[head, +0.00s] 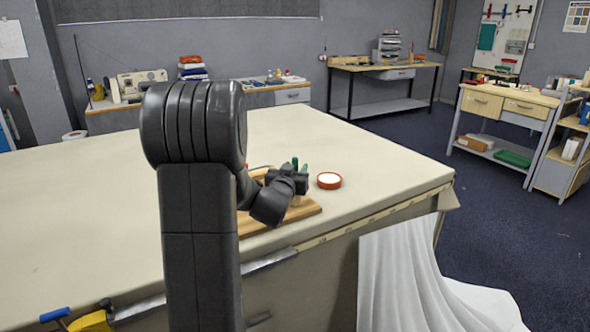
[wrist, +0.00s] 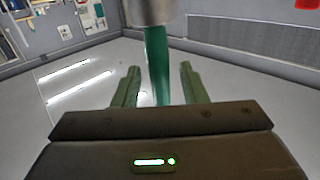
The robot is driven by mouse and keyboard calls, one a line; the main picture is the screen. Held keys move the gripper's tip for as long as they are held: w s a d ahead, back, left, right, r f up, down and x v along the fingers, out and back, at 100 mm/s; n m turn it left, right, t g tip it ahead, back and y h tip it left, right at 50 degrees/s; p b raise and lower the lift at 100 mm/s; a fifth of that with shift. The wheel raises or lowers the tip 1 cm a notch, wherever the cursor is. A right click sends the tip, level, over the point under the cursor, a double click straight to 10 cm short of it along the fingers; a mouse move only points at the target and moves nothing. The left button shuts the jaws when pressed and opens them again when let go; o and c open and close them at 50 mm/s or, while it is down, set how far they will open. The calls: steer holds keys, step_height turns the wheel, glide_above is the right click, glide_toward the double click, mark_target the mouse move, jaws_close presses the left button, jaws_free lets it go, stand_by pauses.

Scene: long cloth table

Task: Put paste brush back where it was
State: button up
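The paste brush (wrist: 156,62) shows in the wrist view as a teal handle below a grey metallic piece cut off at the top edge. My gripper (wrist: 159,72) has its two green fingers apart, one on each side of the handle, with a visible gap on both sides. In the head view my gripper (head: 299,167) is over the table, above a wooden board (head: 310,209). There my arm hides part of the board, and I cannot clearly tell the brush from the green fingers.
A round container with a red-brown rim and white contents (head: 329,181) stands right of the board. The long cloth table (head: 370,150) is mostly bare. A white cloth (head: 410,275) hangs at its right front. Benches stand along the far walls.

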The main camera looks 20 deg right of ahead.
steer(key=v, duration=1.1)
steer(key=shift+s+a+b, duration=0.25)
steer(key=shift+b, duration=0.2)
